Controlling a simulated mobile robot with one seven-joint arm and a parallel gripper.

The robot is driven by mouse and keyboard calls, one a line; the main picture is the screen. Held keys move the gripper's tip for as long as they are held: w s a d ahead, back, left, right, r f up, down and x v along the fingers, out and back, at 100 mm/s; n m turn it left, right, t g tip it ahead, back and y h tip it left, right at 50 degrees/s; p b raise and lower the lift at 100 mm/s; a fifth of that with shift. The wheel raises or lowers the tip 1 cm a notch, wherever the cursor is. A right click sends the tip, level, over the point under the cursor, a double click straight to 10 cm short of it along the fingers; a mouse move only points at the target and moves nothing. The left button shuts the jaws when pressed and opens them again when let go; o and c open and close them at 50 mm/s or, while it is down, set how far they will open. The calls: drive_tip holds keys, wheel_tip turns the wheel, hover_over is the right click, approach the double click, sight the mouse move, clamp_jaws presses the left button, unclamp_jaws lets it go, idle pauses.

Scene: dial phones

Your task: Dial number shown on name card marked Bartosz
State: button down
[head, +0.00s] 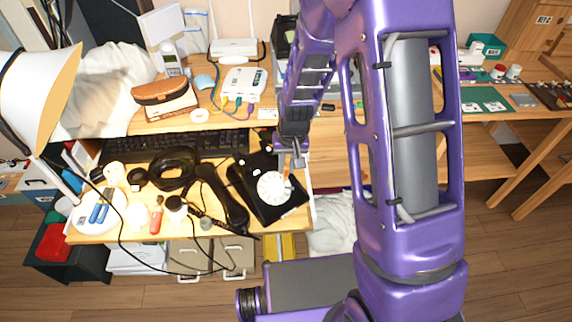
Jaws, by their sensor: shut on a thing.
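A black dial phone (246,184) with a white round dial (273,187) sits at the right end of the lower desk surface. Its black handset (222,197) lies off the phone, just to its left. My gripper (289,163) is just above the dial's upper right edge, pointing down. It is shut on a small, thin thing, too small to identify, that reaches toward the dial. Whether it touches the dial cannot be told. A small white card (268,113) lies on the upper shelf; its writing is unreadable, and no card marked Bartosz can be made out.
A black keyboard (214,142), a coiled black cable (172,167), bulbs and tools crowd the desk left of the phone. A white router (243,82) and a brown case (165,92) stand on the upper shelf. A lamp (36,92) leans in at left.

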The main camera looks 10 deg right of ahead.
drive_tip(key=shift+s+d+f+b, duration=0.25)
drive_tip(key=shift+s+b, duration=0.05)
drive_tip(key=shift+s, duration=0.2)
drive_tip(key=shift+s+f, duration=0.15)
drive_tip(key=shift+s, duration=0.05)
drive_tip(key=shift+s+d+r+p, duration=0.15)
drive_tip(key=shift+r+p, duration=0.1)
drive_tip(key=shift+r, duration=0.2)
drive_tip(key=shift+s+d+r+p, duration=0.1)
drive_tip(key=shift+s+r+p, duration=0.1)
drive_tip(key=shift+r, duration=0.25)
wheel_tip(320, 180, up, 6)
drive_tip(key=s+d+p, duration=0.1)
drive_tip(key=s+p, duration=0.1)
drive_tip(key=p, duration=0.2)
drive_tip(key=shift+s+d+r, duration=0.15)
drive_tip(key=shift+s, duration=0.1)
